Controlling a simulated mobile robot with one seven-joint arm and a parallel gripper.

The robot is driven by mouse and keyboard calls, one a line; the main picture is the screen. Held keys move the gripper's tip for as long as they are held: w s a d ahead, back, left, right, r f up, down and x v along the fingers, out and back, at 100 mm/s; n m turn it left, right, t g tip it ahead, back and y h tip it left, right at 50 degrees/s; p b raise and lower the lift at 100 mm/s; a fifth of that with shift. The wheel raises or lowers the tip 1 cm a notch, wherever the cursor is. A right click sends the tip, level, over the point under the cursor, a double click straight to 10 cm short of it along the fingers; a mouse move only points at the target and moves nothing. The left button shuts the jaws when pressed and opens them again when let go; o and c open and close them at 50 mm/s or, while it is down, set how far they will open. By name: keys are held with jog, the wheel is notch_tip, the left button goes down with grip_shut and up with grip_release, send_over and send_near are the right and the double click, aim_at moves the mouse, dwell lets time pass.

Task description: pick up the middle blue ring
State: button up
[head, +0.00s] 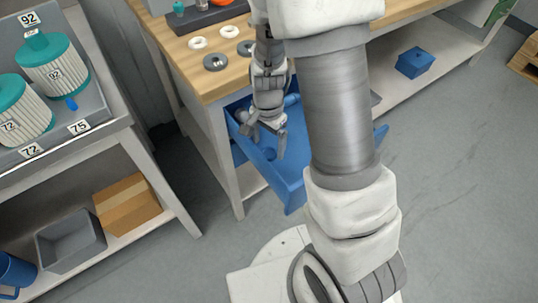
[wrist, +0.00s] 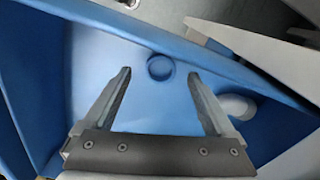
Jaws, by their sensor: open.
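One blue ring (wrist: 160,67) lies flat on the floor of the open blue drawer (wrist: 100,20). It is close in colour to the drawer. No other blue ring shows clearly, so I cannot tell from these views whether it is the middle one. My gripper (wrist: 158,76) is open and empty, pointing down into the drawer. In the wrist view the ring appears between and slightly beyond the two fingertips, with no contact visible. In the head view my gripper (head: 264,145) is inside the drawer (head: 294,190), with the ring (head: 270,153) beside a finger.
A pale rounded object (wrist: 237,107) lies in the drawer right of the right finger. The drawer walls stand close around my gripper. The wooden bench top (head: 220,75) above holds grey and white rings (head: 215,62). A shelf with teal-capped filters (head: 50,65) stands at left.

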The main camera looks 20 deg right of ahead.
notch_tip(320, 180, down, 3)
jog(key=shift+r+b, duration=0.1)
jog(key=shift+b, duration=0.3)
jog(key=c, duration=1.4)
jog(key=shift+r, duration=0.1)
notch_tip(320, 180, up, 4)
jog(key=p, duration=0.2)
jog(key=shift+w+r+p, duration=0.1)
jog(key=shift+r+p, duration=0.1)
jog(key=shift+p, duration=0.1)
jog(key=s+d+r+p, duration=0.5)
jog(key=d+r+p, duration=0.1)
jog(key=d+r, duration=0.4)
jog(key=shift+s+d+r+p, duration=0.15)
jog(key=shift+r+p, duration=0.1)
jog(key=shift+p, duration=0.15)
